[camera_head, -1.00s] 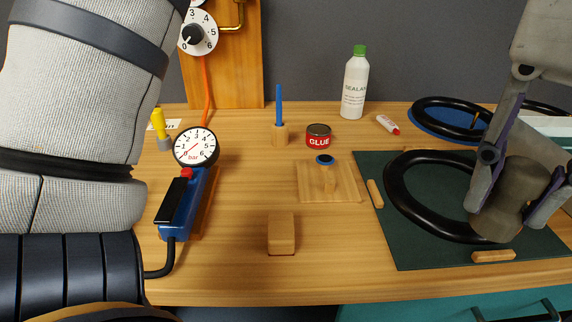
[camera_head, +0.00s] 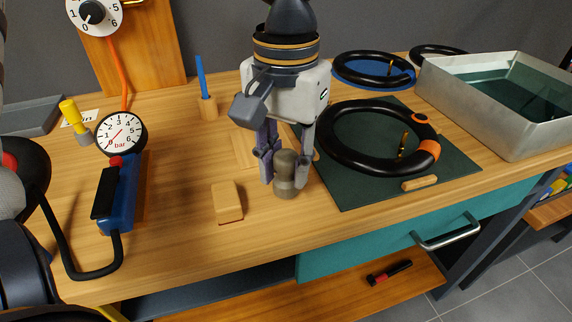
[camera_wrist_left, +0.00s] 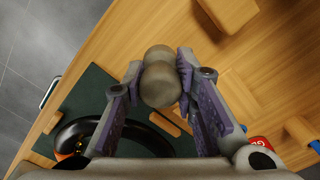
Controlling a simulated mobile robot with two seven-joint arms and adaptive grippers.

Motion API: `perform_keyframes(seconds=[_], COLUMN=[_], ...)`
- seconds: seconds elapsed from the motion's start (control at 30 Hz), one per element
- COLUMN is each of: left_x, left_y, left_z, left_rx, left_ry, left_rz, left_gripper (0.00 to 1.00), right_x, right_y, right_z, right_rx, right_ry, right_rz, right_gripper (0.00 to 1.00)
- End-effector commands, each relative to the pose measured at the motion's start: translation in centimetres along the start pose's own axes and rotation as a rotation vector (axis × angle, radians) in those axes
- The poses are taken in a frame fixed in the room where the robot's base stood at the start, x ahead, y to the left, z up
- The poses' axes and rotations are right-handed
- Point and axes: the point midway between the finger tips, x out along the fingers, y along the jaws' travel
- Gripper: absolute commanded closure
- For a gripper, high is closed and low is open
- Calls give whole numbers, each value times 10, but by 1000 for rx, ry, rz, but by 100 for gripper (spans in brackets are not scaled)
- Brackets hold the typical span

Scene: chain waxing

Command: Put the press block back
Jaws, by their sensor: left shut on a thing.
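My left gripper (camera_head: 284,178) is shut on a grey-brown, rounded block, which I take to be the press block (camera_head: 286,160). It hangs upright between the fingers, left of the dark green mat (camera_head: 345,190) and right of a small wooden block (camera_head: 227,203). I cannot tell whether its bottom touches the bench. In the left wrist view the press block (camera_wrist_left: 160,85) shows as two rounded lobes between the fingertips (camera_wrist_left: 158,82), with the wooden block (camera_wrist_left: 228,12) above right. My right gripper is not in view.
A black tube with orange patches (camera_head: 345,165) lies on the mat. A metal basin (camera_head: 500,130) stands right. A blue pump (camera_head: 118,195) with gauge (camera_head: 121,134) and hose stands left. The gripper partly hides a square wooden board (camera_head: 242,146). Bench between pump and wooden block is clear.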

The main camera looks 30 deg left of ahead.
Motion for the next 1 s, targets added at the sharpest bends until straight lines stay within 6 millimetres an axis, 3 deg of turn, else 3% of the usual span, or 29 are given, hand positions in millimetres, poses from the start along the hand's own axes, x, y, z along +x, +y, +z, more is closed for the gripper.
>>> perform_keyframes(seconds=[0.4,0.43,0.5,0.83,1.0], left_x=[11,11,11,7,-28], left_y=[0,0,0,1,1], left_z=[0,0,0,0,-1], left_rx=[0,-1,-1,-1,-3], left_ry=[2,2,2,4,7], left_rz=[1,1,1,1,4], left_gripper=[100,69,54,54,54], right_x=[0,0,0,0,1], right_y=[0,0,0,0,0], right_z=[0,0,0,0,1], right_rx=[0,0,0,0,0], right_ry=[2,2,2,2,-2], right_rz=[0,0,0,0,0], right_gripper=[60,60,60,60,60])
